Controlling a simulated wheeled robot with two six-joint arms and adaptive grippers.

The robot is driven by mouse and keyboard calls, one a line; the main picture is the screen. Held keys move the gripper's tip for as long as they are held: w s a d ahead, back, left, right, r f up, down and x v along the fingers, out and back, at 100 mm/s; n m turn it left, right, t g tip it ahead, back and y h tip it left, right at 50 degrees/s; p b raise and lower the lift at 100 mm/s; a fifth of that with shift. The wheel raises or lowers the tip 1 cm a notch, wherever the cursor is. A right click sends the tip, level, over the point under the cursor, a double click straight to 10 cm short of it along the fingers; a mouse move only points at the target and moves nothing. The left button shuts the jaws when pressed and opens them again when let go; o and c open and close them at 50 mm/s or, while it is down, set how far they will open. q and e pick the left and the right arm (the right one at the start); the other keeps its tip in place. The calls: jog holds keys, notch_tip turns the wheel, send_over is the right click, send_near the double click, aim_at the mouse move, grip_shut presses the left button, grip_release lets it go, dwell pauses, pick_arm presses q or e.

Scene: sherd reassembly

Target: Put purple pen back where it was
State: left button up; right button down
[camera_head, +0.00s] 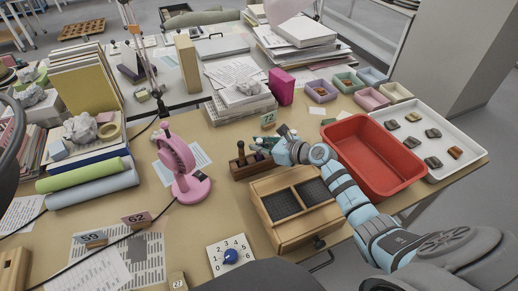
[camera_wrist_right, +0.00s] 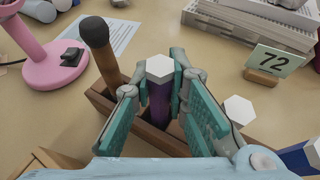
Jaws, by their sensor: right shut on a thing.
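My right gripper (camera_head: 264,146) is over the brown wooden pen holder (camera_head: 242,171) near the table's middle. In the right wrist view its two teal-padded fingers (camera_wrist_right: 160,100) are shut on the purple pen (camera_wrist_right: 161,98), which has a white hexagonal end and points roughly upright. The holder (camera_wrist_right: 105,99) lies below and around the pen; I cannot tell how far the pen's lower end sits in it. A brown-handled tool (camera_wrist_right: 97,36) stands in the holder left of the pen. White-ended pens (camera_wrist_right: 239,109) show to the right. My left gripper is not in view.
A wooden box with dark compartments (camera_head: 270,232) stands in front of the holder. A red bin (camera_head: 388,181) is to the right, a pink stand (camera_head: 190,190) to the left. A "72" card (camera_head: 268,119) and stacked papers are behind. Bare table lies between stand and holder.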

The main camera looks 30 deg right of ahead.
jog(key=shift+r, duration=0.15)
jog(key=shift+f, duration=0.55)
jog(key=c, duration=1.6)
grip_release()
jog(key=shift+r, duration=0.55)
jog(key=p+v, duration=0.3)
jog(key=v, duration=0.9)
jog(key=shift+s, duration=0.1)
